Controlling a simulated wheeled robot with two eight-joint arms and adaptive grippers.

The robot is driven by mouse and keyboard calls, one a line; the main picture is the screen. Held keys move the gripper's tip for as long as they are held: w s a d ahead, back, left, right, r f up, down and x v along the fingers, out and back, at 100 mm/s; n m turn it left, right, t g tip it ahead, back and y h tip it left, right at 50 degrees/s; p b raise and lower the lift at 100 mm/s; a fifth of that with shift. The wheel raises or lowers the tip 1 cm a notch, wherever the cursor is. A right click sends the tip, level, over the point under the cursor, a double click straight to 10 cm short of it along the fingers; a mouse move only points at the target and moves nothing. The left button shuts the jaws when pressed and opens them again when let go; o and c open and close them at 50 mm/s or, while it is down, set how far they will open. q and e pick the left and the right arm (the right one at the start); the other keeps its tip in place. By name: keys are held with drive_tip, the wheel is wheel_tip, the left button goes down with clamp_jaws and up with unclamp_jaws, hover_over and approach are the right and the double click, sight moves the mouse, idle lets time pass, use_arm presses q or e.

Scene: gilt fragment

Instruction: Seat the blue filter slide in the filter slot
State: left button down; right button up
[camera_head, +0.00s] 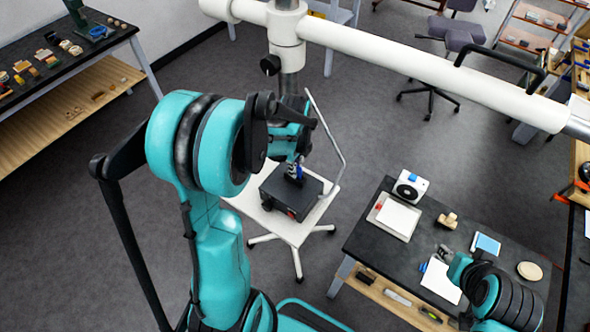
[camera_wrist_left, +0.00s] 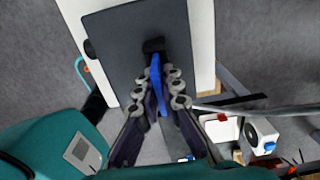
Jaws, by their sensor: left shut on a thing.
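The blue filter slide (camera_wrist_left: 156,72) is a thin blue strip between the fingers of my left gripper (camera_wrist_left: 159,87) in the wrist view. Its far end meets a small black block (camera_wrist_left: 153,45) on the dark box (camera_wrist_left: 112,38); I cannot tell whether it is inside the slot there. In the head view my left gripper (camera_head: 294,170) is over the dark box (camera_head: 277,190) on a white cart (camera_head: 252,205), with a bit of blue showing. My right gripper (camera_head: 446,252) is above the dark table at the right, its fingers too small to judge.
The dark table (camera_head: 365,235) holds a white device (camera_head: 410,187), a white tray (camera_head: 382,222), a beige block (camera_head: 448,220), a blue-and-white tray (camera_head: 486,244) and a round wooden disc (camera_head: 529,271). A white overhead beam (camera_head: 420,68) and a thin pale arm (camera_head: 327,130) are near my left arm.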

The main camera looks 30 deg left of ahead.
use_arm(q)
drive_tip(key=shift+f, duration=0.2)
drive_tip(key=c, duration=1.7)
unclamp_jaws()
drive_tip(key=shift+r, duration=0.1)
